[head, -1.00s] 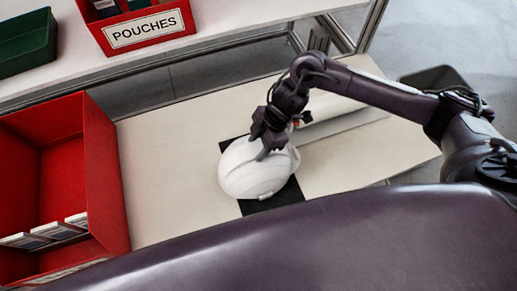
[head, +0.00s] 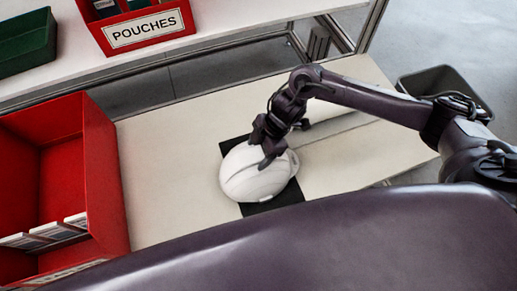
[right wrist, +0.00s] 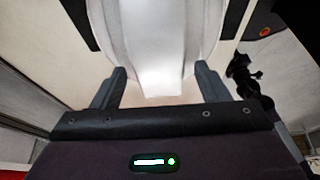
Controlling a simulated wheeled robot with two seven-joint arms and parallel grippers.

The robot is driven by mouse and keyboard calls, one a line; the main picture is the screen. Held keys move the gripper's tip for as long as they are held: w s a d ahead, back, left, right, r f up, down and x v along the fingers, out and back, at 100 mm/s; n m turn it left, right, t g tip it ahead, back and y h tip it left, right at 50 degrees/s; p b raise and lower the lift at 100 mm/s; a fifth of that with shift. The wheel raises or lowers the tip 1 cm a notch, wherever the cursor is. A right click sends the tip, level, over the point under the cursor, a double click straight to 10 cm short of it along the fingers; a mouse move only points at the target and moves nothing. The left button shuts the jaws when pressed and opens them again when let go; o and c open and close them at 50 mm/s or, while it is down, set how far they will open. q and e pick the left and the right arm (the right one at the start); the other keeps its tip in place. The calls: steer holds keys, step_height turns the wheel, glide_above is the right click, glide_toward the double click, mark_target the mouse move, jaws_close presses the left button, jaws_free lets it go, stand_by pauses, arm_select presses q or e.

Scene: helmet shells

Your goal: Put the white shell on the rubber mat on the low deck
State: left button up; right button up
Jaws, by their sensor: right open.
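The white shell (head: 256,180) rests dome up on the black rubber mat (head: 290,194) on the pale low deck (head: 170,170). My right gripper (head: 265,146) is over the shell's far right part, its fingers apart. In the right wrist view, the open fingers of the right gripper (right wrist: 160,75) stand on either side of the narrow end of the shell (right wrist: 160,50), with a gap showing beside each finger. The black mat (right wrist: 80,20) shows beside the shell there. My left gripper is not in view.
A red bin (head: 100,165) with white-edged items stands at the deck's left. Behind is a higher shelf (head: 230,20) with a red POUCHES bin (head: 145,30) and a green bin (head: 25,45). A dark open bin (head: 445,82) is at the right. The deck left of the mat is clear.

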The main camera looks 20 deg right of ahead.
steer(key=v, duration=1.2)
steer(key=shift+s, duration=0.1)
